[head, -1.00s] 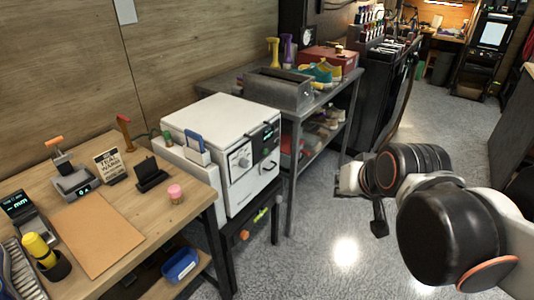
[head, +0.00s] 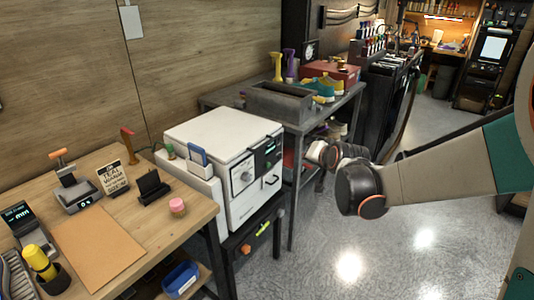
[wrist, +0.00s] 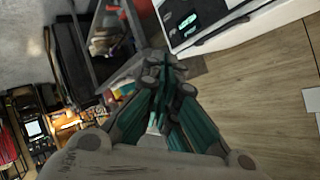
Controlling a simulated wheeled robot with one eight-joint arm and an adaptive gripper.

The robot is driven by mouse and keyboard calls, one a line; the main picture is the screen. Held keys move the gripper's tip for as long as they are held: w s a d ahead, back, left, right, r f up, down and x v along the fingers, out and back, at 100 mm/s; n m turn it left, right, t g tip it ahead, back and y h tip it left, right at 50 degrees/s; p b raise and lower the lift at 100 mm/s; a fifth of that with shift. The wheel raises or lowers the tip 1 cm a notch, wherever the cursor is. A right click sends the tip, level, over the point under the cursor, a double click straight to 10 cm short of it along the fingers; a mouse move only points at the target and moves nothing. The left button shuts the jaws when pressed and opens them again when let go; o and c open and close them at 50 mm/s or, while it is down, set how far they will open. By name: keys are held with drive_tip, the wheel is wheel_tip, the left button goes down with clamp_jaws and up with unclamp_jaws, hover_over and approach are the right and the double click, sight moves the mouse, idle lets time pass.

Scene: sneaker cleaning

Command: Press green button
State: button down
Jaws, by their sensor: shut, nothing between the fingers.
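The white machine (head: 225,150) stands beside the wooden table. I cannot make out a separate green button. In the wrist view, the dark panel (wrist: 198,18) with its green glow is at the top, beyond my fingers. My gripper (wrist: 165,65) is shut and empty, its teal fingers together and apart from the panel. In the head view, my wrist is to the right of the machine and the fingers are not clearly visible.
The wooden table (head: 178,225) at left holds a sign, a pink jar and other items. A metal shelf table (head: 325,108) with a grey tray and shoes stands behind the machine. The grey floor (head: 320,260) in front is open.

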sight(268, 166)
drive_tip(key=w+f+m+t, duration=0.1)
drive_tip(key=w+f+m, duration=0.1)
drive_tip(key=w+f, duration=0.4)
drive_tip(key=w+a+f+m+t, duration=0.1)
drive_tip(key=w+f+m+t, duration=0.1)
drive_tip(key=w+f, duration=0.5)
drive_tip(key=shift+w+f+m, duration=0.25)
drive_tip(key=shift+f+m, duration=0.05)
drive_tip(key=shift+f, duration=2.6)
drive_tip(key=w+a, duration=0.5)
drive_tip(key=a, duration=0.2)
drive_tip(key=shift+w, duration=0.2)
drive_tip(key=shift+w+a, duration=0.1)
drive_tip(key=shift+a, duration=0.1)
drive_tip(key=shift+w+a, duration=0.15)
